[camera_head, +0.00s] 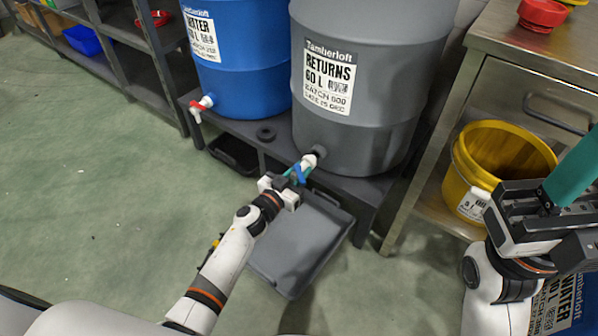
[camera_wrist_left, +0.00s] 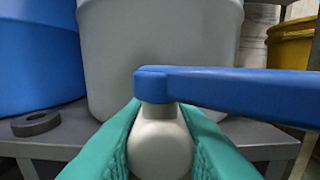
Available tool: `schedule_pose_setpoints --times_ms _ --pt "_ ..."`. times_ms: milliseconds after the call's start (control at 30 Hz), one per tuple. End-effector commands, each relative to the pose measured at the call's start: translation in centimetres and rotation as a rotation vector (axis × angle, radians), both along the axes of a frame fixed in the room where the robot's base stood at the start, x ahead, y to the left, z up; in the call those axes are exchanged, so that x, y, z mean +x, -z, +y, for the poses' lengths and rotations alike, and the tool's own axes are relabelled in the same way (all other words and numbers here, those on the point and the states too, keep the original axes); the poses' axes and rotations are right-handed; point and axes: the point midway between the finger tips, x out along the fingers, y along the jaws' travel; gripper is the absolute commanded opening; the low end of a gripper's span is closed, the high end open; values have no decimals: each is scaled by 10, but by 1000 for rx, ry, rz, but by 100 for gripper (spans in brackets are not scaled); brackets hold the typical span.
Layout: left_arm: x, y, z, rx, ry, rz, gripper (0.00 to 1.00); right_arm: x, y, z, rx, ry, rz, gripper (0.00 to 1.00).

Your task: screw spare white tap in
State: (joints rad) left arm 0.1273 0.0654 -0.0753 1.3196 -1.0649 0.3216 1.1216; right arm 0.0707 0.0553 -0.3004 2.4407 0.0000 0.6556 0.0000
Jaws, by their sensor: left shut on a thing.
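The white tap (camera_head: 309,160) with a blue lever (camera_head: 299,175) is at the lower front of the grey RETURNS drum (camera_head: 370,75). My left gripper (camera_head: 303,170) is shut on the tap. In the left wrist view the white tap body (camera_wrist_left: 160,148) sits between my teal fingers, and its blue lever (camera_wrist_left: 240,92) points right. The tap's far end and the drum's hole are hidden, so I cannot tell how deep it is seated. My right gripper (camera_head: 572,172) is at the right edge with a teal finger showing; its opening cannot be made out.
A blue WATER drum (camera_head: 240,50) with a red-handled tap (camera_head: 201,105) stands left on the dark bench (camera_head: 345,185). A black ring (camera_head: 266,134) lies between the drums. A grey tray (camera_head: 300,250) is below. A yellow bucket (camera_head: 500,150) sits on the right-hand shelf.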

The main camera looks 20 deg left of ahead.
Motion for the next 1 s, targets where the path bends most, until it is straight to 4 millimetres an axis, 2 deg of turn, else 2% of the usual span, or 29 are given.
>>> schedule_pose_setpoints --times_ms 1000 --pt "9 0 -3 -1 0 -1 0 -1 -1 1 -7 1 -7 36"
